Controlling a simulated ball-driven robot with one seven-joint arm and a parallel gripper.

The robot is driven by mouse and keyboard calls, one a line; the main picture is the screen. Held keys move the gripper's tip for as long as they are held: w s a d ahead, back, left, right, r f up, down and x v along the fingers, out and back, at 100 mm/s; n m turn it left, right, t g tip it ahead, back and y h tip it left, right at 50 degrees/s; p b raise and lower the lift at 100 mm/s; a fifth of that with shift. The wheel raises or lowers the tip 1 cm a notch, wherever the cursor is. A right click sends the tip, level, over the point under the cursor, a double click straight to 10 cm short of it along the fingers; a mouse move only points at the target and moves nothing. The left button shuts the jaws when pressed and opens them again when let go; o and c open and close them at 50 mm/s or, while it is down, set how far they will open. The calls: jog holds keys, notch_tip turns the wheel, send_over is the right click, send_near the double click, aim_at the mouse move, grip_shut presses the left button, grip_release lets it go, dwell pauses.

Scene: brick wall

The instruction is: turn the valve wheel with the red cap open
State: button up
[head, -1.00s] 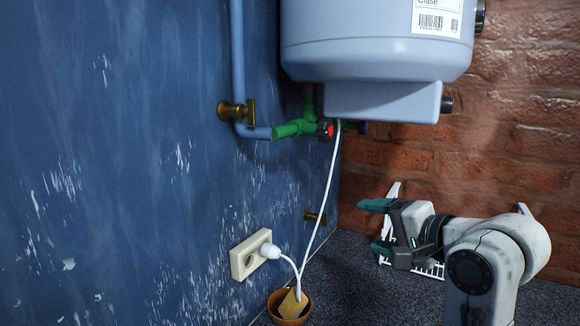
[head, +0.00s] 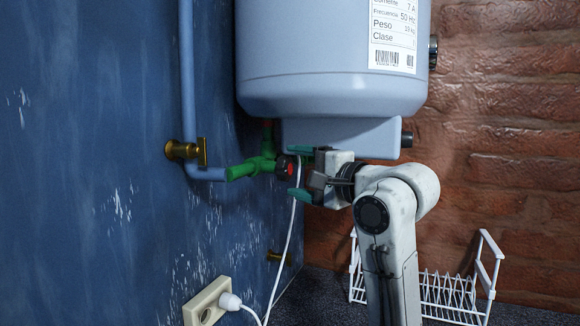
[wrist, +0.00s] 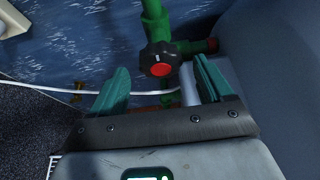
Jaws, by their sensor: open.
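The valve wheel with the red cap (head: 285,167) is a small black knob on a green pipe (head: 245,170) under the water heater. In the wrist view the black wheel with its red cap (wrist: 159,62) lies ahead of the fingers, a little above the gap between them. My gripper (head: 298,172) is open and empty, just to the right of the wheel in the head view. In the wrist view its two green fingers (wrist: 160,88) are spread wide. I see no contact between fingers and wheel.
The water heater (head: 330,70) hangs above my gripper. A brass valve (head: 186,151) sits on the blue pipe at left. A white cable (head: 284,250) runs down to a socket (head: 207,303). A white dish rack (head: 450,293) stands at lower right.

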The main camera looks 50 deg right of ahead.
jog(key=shift+w, duration=1.4)
jog(key=shift+f, duration=0.1)
jog(key=c, duration=1)
